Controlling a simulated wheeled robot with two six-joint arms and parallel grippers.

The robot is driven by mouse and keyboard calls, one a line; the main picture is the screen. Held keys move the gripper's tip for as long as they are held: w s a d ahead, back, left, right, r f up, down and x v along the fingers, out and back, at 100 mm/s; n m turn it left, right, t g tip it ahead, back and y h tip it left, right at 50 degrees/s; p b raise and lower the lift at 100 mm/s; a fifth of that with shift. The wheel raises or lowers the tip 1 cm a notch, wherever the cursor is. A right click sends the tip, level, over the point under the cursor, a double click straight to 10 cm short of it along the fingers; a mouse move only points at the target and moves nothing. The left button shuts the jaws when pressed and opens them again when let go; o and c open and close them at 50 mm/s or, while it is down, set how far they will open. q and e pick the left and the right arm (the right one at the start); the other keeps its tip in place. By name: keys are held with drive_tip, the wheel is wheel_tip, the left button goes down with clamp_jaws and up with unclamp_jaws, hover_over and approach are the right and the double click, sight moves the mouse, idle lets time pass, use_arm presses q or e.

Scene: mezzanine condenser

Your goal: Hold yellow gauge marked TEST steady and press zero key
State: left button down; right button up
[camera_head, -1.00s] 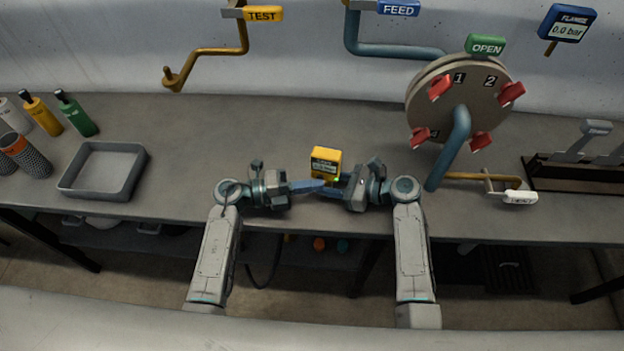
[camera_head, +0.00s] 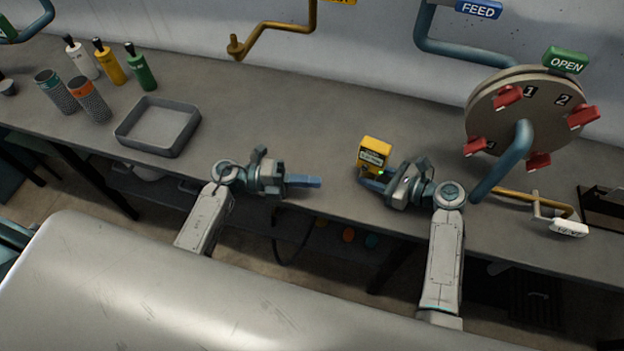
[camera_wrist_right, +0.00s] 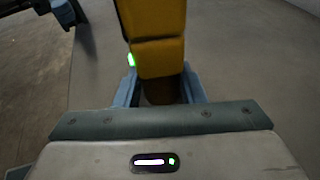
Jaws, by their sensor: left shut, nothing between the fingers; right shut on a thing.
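The yellow gauge (camera_head: 375,150) is above the near part of the bench in the head view, with a dark-lettered face and a small green light at its lower right. My right gripper (camera_head: 368,181) is shut on the gauge's lower end; the right wrist view shows the yellow body (camera_wrist_right: 157,40) above a dark stem between the blue fingers (camera_wrist_right: 160,92). My left gripper (camera_head: 318,182) is shut and empty, to the left of the gauge and apart from it. The lettering and any key on the gauge are too small to read.
A grey tray (camera_head: 158,126) and several bottles stand at the left. A round plate with red valve handles (camera_head: 508,96) and a blue pipe (camera_head: 505,160) rises right of my right arm. A white-tagged lever (camera_head: 568,228) lies near the right edge. The bench behind the gauge is clear.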

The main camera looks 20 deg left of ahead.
drive_tip(key=o, duration=0.9)
drive_tip(key=shift+c, duration=0.2)
drive_tip(key=v, duration=1.2)
drive_tip(key=shift+s, duration=0.1)
